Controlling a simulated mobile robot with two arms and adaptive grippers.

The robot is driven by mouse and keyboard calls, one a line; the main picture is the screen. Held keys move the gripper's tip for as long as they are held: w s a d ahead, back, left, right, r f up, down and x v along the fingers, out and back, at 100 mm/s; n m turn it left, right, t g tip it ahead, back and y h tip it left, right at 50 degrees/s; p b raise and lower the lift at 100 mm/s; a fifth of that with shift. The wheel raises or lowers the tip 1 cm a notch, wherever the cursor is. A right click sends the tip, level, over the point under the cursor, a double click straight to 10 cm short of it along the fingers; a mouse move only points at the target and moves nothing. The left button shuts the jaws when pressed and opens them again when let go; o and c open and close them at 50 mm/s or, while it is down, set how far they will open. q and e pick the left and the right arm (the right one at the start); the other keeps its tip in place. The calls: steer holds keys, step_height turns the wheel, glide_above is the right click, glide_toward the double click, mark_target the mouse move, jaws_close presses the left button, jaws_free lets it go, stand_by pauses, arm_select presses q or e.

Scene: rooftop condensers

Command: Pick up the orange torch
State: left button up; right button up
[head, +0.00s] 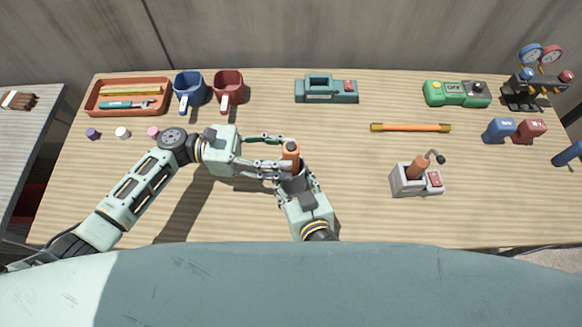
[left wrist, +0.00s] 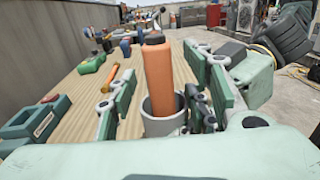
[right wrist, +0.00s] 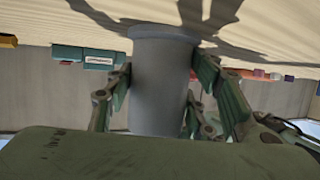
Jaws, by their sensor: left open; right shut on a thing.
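The orange torch (head: 291,152), a cylinder with a dark cap, stands upright in a grey cylindrical cup (head: 293,173) near the middle of the bench. In the left wrist view the torch (left wrist: 162,80) sticks up out of the cup (left wrist: 162,123). My left gripper (head: 277,152) is open, its fingers on either side of the torch. My right gripper (head: 295,181) is shut on the cup; the right wrist view shows the cup (right wrist: 160,80) between its fingers. The torch's lower end is hidden in the cup.
A grey stand (head: 407,181) with a brown-orange handled tool is to the right. An orange-yellow bar (head: 410,128) lies behind it.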

arm_select(q)
steer(key=shift+s+d, duration=0.1)
steer(key=shift+d, duration=1.15)
jaws_close()
